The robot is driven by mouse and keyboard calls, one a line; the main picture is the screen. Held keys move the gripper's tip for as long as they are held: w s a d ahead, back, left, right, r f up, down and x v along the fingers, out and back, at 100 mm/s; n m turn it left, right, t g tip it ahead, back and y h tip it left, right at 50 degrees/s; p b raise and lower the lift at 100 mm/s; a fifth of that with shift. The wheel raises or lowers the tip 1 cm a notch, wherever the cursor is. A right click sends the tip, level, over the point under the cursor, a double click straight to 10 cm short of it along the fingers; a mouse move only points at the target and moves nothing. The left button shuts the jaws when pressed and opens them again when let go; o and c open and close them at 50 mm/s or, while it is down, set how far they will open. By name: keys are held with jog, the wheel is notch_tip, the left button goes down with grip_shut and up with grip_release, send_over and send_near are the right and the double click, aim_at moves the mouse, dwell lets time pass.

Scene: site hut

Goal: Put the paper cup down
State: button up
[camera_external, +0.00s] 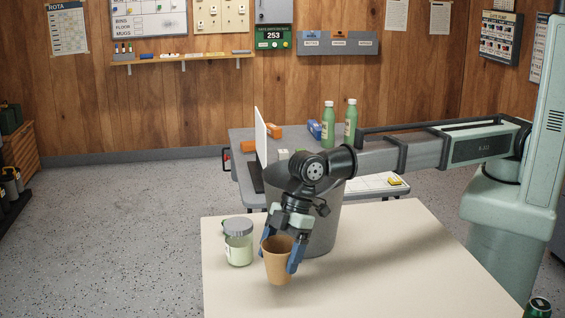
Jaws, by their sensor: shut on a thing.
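The paper cup (277,262) is brown and tapers towards its base. It is upright near the left side of the cream table (370,275). My gripper (280,255) reaches down from above and is shut on the cup, with one blue finger on each side of it. I cannot tell whether the cup's base touches the tabletop or hangs a little above it.
A pale green jar (238,245) with a grey lid stands just left of the cup. A large grey bin (322,225) stands behind my gripper. A green can (538,307) is at the front right corner. The table's middle and right are clear.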

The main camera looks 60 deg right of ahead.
aim_at(280, 264)
jog(key=shift+f, duration=1.6)
jog(key=shift+f, duration=0.15)
jog(key=o, duration=0.8)
jog(key=shift+o, duration=0.2)
jog(key=v, duration=1.2)
jog(key=shift+w, duration=0.1)
